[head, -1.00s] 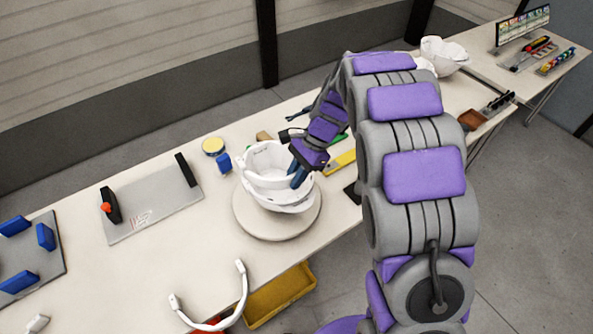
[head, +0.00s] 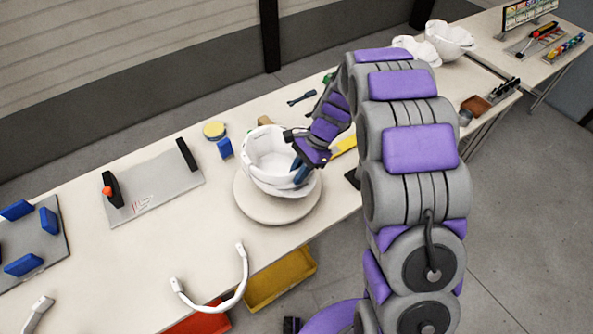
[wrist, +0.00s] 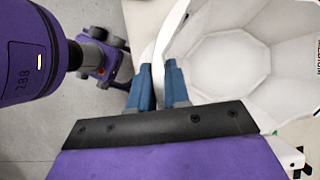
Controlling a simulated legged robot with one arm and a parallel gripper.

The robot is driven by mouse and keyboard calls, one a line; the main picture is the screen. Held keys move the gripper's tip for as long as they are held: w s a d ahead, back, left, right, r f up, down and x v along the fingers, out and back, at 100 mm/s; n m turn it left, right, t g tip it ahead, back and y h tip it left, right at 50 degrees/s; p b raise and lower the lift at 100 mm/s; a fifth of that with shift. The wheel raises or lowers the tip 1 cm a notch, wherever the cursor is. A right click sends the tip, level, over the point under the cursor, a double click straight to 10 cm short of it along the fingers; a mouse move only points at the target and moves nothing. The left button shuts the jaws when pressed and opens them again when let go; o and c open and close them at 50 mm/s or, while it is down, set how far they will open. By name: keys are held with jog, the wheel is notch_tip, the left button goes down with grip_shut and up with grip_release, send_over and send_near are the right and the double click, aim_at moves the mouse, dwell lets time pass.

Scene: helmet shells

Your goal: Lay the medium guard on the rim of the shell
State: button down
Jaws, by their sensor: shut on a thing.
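The white shell (head: 262,178) sits open side up on a round beige stand (head: 246,204) on the table. My gripper (head: 299,174) is at the shell's right side. In the wrist view my gripper (wrist: 158,76) has its blue fingers shut on a thin white curved band, the medium guard (wrist: 161,48). The faceted inside of the shell (wrist: 215,65) lies right of the fingers. In the head view the guard is at the level of the shell's rim and hard to tell from it. Whether it touches all round cannot be told.
A white U-shaped guard (head: 240,278) lies at the table's front edge, above yellow (head: 283,277) and red bins. Other white shells (head: 448,40) stand at the back right.

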jog(key=shift+d+f, duration=0.15)
jog(key=shift+d, duration=0.1)
jog(key=shift+f, duration=0.15)
jog(key=shift+a+f, duration=0.15)
jog(key=shift+a, duration=0.1)
jog(key=c, duration=1.5)
grip_release()
jog(key=shift+f, duration=0.1)
jog(key=shift+c, duration=0.2)
jog(key=o, duration=0.5)
jog(key=shift+d, duration=0.15)
jog(key=p+v, duration=0.2)
jog(key=v, duration=1.5)
jog(key=shift+w+r, duration=0.1)
jog(key=shift+r, duration=0.1)
